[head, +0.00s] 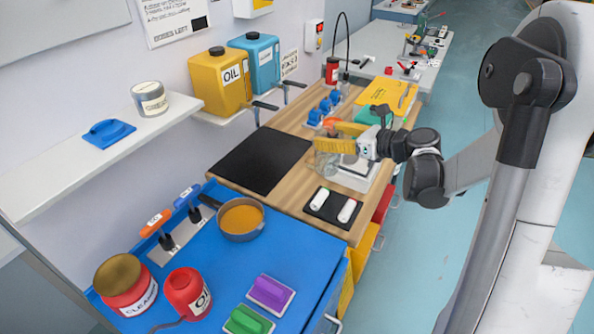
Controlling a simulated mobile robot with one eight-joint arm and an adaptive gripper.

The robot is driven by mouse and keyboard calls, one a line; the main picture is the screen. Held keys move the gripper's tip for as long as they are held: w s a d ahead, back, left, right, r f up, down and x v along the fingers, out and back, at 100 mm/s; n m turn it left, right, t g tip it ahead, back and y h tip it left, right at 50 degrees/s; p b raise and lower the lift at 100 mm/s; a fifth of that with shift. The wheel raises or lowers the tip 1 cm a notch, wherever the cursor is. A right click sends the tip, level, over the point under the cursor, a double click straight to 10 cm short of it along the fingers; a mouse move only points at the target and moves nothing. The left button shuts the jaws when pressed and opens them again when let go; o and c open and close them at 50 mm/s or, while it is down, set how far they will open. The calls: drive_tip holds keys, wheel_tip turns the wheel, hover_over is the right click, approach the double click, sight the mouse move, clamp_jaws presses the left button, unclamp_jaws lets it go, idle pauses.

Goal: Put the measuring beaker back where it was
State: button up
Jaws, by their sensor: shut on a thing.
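The measuring beaker (326,162) looks like a clear glass vessel in the head view, over the wooden worktop (285,192). My gripper (324,138), with yellow fingers, reaches in from the right and is shut on the beaker. The fingers and the clear glass make its outline hard to read. I cannot tell whether its base touches the worktop. A pale, flat-topped device (356,177) stands just right of the beaker, partly hidden by my gripper.
A black mat (261,160) lies bare left of the beaker. A dark tray (322,209) with two white rolls is in front. Blue-topped items (324,107) stand behind. A pan (240,219), bottles and brushes occupy the blue bench. A yellow oil can (217,80) sits on the shelf.

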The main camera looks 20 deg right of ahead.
drive_tip(key=w+a+f+b, duration=0.5)
drive_tip(key=a+f, duration=0.2)
drive_tip(key=f, duration=0.2)
drive_tip(key=shift+w+a+f, duration=0.2)
drive_tip(key=shift+a+f, duration=0.1)
drive_tip(key=shift+a, duration=0.05)
drive_tip(key=shift+f, duration=0.2)
drive_tip(key=o, duration=1.4)
drive_tip(key=shift+r, duration=0.1)
